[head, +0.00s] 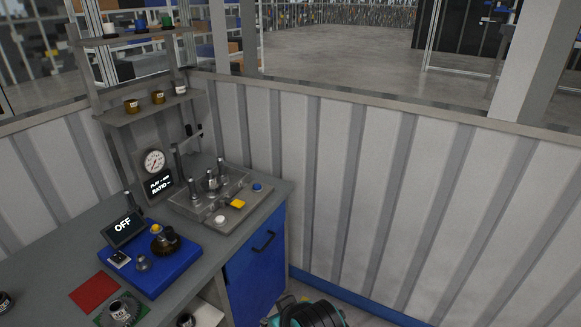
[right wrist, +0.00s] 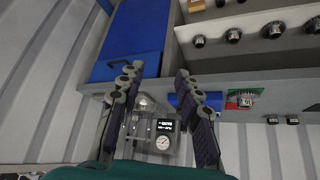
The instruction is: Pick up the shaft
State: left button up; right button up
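No part stands out clearly as the shaft. Several small upright metal pins stand in a grey fixture (head: 187,211) on the bench in the head view, but I cannot tell whether one is the shaft. A dark toothed gear with a small hub (head: 165,241) sits on a blue block (head: 185,265) to the front. My right gripper (right wrist: 157,75) is open and empty in the right wrist view, its two fingers wide apart, with the bench beyond them. A teal and black part of mine shows at the bottom of the head view. My left gripper is not in view.
The grey bench (head: 50,262) has a blue cabinet door (head: 256,262) below. A red mat (head: 95,292), an OFF display (head: 123,229) and a dial gauge (head: 154,161) are on it. Several round dark parts (right wrist: 233,36) line a shelf. A ribbed wall (head: 400,200) stands behind.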

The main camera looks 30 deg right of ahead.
aim_at(222, 173)
jog(key=i+j+z, duration=0.45)
jog(key=j+z, duration=0.3)
jog(key=k+l, duration=0.1)
jog(key=i+l+z, duration=0.1)
jog(key=i+l, duration=0.75)
jog(key=i, duration=0.15)
jog(key=i+l+z, duration=0.1)
jog(key=i+l, duration=0.25)
jog(key=i+l+z, duration=0.1)
jog(key=i+l, duration=0.2)
jog(key=i, duration=0.2)
